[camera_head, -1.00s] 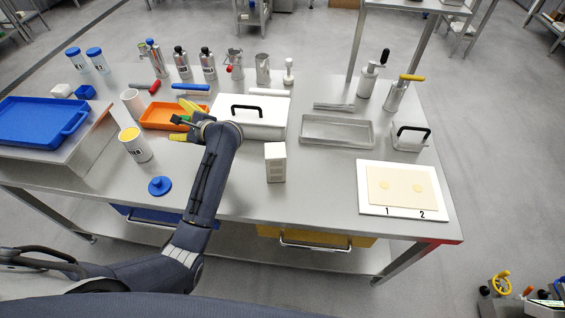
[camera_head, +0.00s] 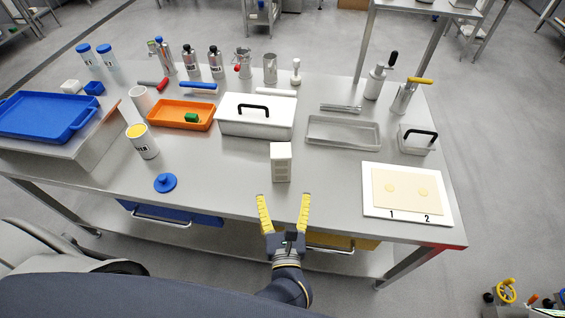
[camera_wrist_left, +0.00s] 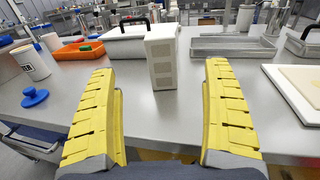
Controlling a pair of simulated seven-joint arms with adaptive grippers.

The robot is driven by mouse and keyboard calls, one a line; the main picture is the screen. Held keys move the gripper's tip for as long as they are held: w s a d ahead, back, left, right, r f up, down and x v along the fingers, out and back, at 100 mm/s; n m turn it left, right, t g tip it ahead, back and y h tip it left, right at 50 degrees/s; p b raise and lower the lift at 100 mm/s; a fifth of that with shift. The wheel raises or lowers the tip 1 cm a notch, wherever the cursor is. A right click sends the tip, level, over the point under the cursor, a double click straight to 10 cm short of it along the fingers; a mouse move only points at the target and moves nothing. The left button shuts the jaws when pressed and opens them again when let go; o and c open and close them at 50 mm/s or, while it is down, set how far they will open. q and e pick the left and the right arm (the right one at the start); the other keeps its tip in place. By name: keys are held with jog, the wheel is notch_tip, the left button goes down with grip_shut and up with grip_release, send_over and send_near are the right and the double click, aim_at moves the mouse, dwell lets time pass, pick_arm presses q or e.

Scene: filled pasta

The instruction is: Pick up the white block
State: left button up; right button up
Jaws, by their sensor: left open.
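An upright white block (camera_head: 281,162) with rows of small grey marks on its front stands near the front middle of the steel table (camera_head: 220,170). It also shows in the left wrist view (camera_wrist_left: 162,58), centred beyond the fingers. My left gripper (camera_head: 283,198) is open, its yellow fingers spread at the front table edge. It points at the block, which lies beyond the fingertips and is not touched. My right gripper is not in view.
A white lidded box (camera_head: 255,122) and an orange tray (camera_head: 165,114) holding a green block (camera_head: 192,118) stand behind. A white board (camera_head: 372,208) with dough lies right, a blue lid (camera_head: 165,182) left. The table around the upright block is clear.

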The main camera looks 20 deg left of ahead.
aim_at(281, 143)
pick_arm(q)
jog(key=x, duration=1.7)
jog(key=shift+s, duration=0.1)
jog(key=c, duration=1.7)
jog(key=shift+o, duration=0.2)
jog(key=shift+r, duration=0.1)
